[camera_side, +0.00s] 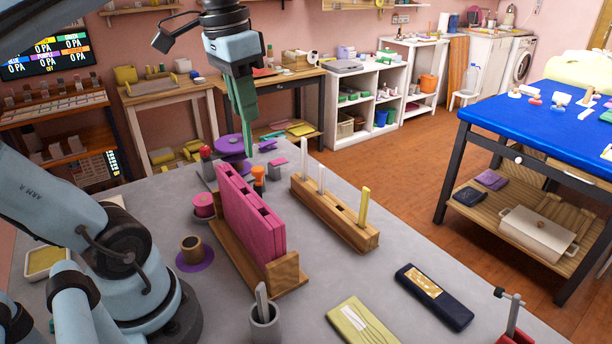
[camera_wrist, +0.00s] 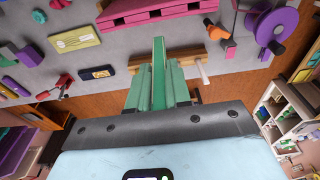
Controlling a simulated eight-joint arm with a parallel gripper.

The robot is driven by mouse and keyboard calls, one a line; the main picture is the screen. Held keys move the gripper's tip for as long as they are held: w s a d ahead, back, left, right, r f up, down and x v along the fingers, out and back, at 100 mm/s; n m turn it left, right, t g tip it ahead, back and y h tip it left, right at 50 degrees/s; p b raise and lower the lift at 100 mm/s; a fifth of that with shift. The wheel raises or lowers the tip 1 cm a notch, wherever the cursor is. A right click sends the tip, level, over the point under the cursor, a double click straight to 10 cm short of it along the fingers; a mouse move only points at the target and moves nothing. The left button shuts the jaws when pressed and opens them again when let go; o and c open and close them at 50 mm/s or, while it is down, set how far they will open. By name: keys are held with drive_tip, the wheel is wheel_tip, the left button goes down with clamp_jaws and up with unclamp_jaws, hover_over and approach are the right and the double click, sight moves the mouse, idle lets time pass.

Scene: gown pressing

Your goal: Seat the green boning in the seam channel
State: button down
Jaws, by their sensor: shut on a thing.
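My gripper (camera_side: 241,112) is shut on the green boning (camera_side: 249,143), a thin strip that points down past the fingertips. In the wrist view the boning (camera_wrist: 159,55) stands out between the two green fingers of my gripper (camera_wrist: 160,72). The pink seam block (camera_side: 252,222) stands upright in a wooden holder (camera_side: 222,247), with dark slots along its top edge. The boning hangs above the block's far end in the side view, apart from it. The block also shows at the top of the wrist view (camera_wrist: 155,10). Which slot is the boning's channel I cannot tell.
A wooden rack (camera_side: 325,219) right of the block holds upright white and yellow strips. Purple spools (camera_side: 229,145), an orange piece (camera_side: 259,174) and a pink spool (camera_side: 204,206) stand near the block. A grey cup (camera_side: 265,325) is in front. The table's right part holds flat cases (camera_side: 434,296).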

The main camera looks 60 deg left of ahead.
drive_tip(key=shift+s+d+r, duration=0.1)
drive_tip(key=shift+s+r, duration=0.15)
drive_tip(key=shift+s, duration=0.6)
drive_tip(key=shift+f, duration=2.8)
drive_tip(key=shift+f, duration=0.15)
drive_tip(key=shift+f, duration=2.7)
drive_tip(key=shift+f, duration=0.25)
drive_tip(key=shift+f, duration=1.1)
drive_tip(key=shift+r, duration=0.25)
drive_tip(key=shift+r, duration=0.4)
